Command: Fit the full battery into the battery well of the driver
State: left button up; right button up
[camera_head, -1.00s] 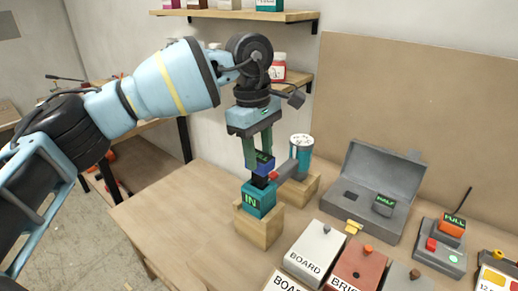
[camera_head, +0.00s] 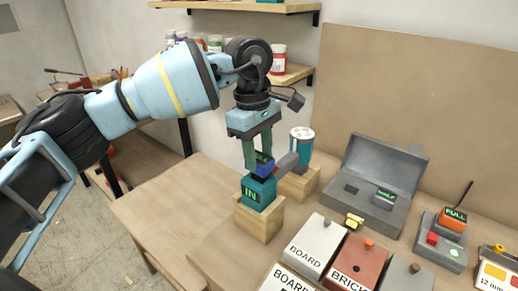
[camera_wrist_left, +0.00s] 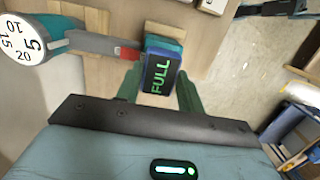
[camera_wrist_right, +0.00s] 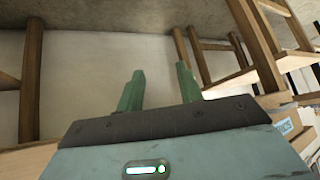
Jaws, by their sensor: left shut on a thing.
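My left gripper (camera_head: 262,160) is shut on the full battery (camera_head: 264,169), a blue block whose top reads FULL in the left wrist view (camera_wrist_left: 160,73). The battery is upright at the top of the teal handle of the driver (camera_head: 258,194), with no clear gap between them. Whether it is fully seated I cannot tell; the well is hidden under it. The driver stands in a wooden block, marked IN, with a grey body and a teal dial end (camera_wrist_left: 22,42) to its side. My right gripper (camera_wrist_right: 158,75) is open and empty in its wrist view, away from the driver.
An open grey case (camera_head: 372,187) holds a small labelled block. A charger (camera_head: 441,245) carries an orange block reading FULL. White and brown boxes (camera_head: 314,246) stand in front of the case. The table left of the driver is clear. A board stands behind.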

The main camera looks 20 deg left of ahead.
pick_arm(q)
jog(key=shift+f, duration=1.1)
jog(key=o, duration=1.2)
jog(key=shift+w+a+r+b, duration=0.1)
jog(key=shift+a+r+b, duration=0.05)
jog(key=shift+r, duration=1.15)
jog(key=shift+s+a+r+b, duration=0.1)
jog(key=shift+a+r+b, duration=0.05)
jog(key=shift+r, duration=1.2)
jog(key=shift+w+a+r+b, duration=0.1)
jog(key=shift+a+r+b, duration=0.05)
jog(key=shift+r, duration=1.15)
